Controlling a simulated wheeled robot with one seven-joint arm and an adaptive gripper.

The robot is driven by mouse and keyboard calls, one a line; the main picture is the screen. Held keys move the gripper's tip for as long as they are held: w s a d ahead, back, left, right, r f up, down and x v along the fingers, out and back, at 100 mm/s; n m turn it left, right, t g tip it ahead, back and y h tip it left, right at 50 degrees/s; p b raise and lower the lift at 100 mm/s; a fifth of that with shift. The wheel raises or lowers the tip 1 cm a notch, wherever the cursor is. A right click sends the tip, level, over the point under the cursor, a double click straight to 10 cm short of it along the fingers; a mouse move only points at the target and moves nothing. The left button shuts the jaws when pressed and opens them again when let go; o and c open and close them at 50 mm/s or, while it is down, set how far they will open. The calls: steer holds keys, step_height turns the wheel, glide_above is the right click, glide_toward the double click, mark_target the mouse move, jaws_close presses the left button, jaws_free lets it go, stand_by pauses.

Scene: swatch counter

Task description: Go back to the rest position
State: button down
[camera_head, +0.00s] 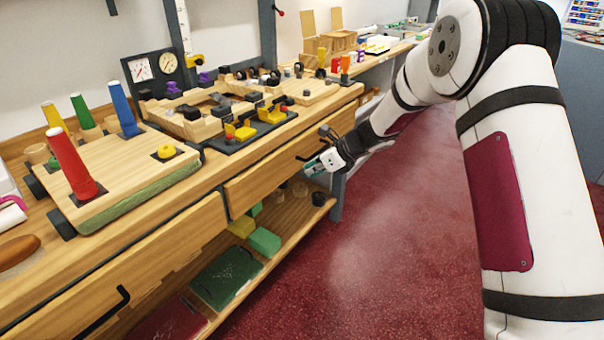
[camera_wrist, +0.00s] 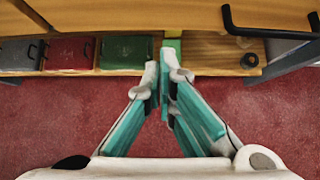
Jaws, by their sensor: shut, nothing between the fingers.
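My gripper (camera_head: 318,164) is at the front of the wooden counter, close to the drawer fronts and above the lower shelf. In the wrist view my gripper (camera_wrist: 165,75) shows its two teal-padded fingers meeting at the tips, with nothing between them. My white arm reaches from the right side of the head view toward the counter. A drawer (camera_head: 285,170) with a dark handle (camera_wrist: 270,32) lies just beyond the gripper; I cannot tell whether the fingers touch anything.
The countertop holds a board with coloured cones (camera_head: 70,165), a wooden tray (camera_head: 190,122) and yellow blocks (camera_head: 240,131). The lower shelf holds a green bin (camera_head: 226,277), a red bin (camera_head: 170,322) and a green block (camera_head: 264,241). The red floor (camera_head: 390,250) in front is clear.

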steer(key=s+d+r+n+g+h, duration=0.1)
steer(key=s+d+r+n+g, duration=0.15)
steer(key=s+r+n, duration=1.45)
steer(key=s+d+r+n+h, duration=0.1)
steer(key=s+d+n+h, duration=0.3)
steer(key=s, duration=0.8)
steer(key=s+d+n+g, duration=0.1)
steer(key=s+d, duration=0.4)
steer(key=s, duration=0.7)
steer(key=s+d+r+n+h, duration=0.1)
steer(key=s+d+n+h, duration=0.3)
steer(key=s, duration=0.8)
step_height(320, 180, up, 15)
steer(key=d+t+y+p, duration=0.1)
steer(key=t+p, duration=0.1)
steer(key=p, duration=1.2)
steer(key=shift+m+y, duration=0.4)
